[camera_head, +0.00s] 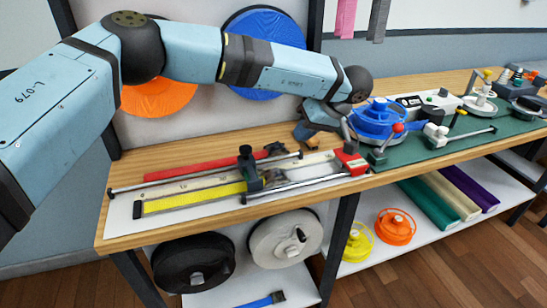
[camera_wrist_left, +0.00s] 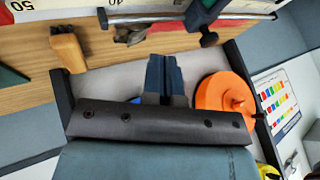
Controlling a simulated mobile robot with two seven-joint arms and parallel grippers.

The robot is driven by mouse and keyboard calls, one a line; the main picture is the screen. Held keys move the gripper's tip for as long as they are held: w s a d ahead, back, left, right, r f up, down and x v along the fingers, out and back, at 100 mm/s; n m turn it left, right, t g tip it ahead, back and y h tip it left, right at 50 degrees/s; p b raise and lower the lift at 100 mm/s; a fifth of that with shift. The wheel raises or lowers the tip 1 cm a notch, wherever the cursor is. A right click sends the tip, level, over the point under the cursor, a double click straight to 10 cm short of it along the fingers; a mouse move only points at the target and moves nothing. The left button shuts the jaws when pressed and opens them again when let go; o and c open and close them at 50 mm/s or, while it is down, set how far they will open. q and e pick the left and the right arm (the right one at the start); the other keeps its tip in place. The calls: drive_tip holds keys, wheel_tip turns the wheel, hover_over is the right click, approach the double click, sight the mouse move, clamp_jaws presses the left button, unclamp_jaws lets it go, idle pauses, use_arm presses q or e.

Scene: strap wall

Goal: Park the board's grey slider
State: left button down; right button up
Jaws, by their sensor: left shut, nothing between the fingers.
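The board (camera_head: 125,222) lies along the bench with a yellow strip, a printed scale and metal rails. A dark grey-green slider (camera_head: 249,172) with a black knob sits across the rails near the board's middle. In the left wrist view a dark blue-grey slider body (camera_wrist_left: 203,12) with a black knob shows at the top edge, partly cut off. My left gripper (camera_head: 312,122) is behind the board's right part, partly hidden by its own wrist. In the left wrist view its fingers (camera_wrist_left: 166,80) are together and empty, apart from the slider. My right gripper is not seen.
A red block (camera_head: 350,160) stands at the board's right end, and a red bar (camera_head: 205,168) lies along its back. A blue reel (camera_head: 377,118) stands right of my wrist on a green mat. A brown handle (camera_wrist_left: 67,46) lies near my fingers.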

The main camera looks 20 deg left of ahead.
sight(249, 166)
use_arm(q)
drive_tip(key=x, duration=0.4)
drive_tip(key=b+x, duration=0.1)
drive_tip(key=x, duration=0.4)
drive_tip(key=shift+w+a+b, duration=0.1)
drive_tip(key=shift+a+b, duration=0.2)
drive_tip(key=shift+a, duration=0.15)
drive_tip(key=s+a, duration=0.1)
drive_tip(key=a, duration=0.2)
drive_tip(key=shift+s+f, duration=0.1)
drive_tip(key=shift+s, duration=0.25)
drive_tip(key=shift+s+a, duration=0.25)
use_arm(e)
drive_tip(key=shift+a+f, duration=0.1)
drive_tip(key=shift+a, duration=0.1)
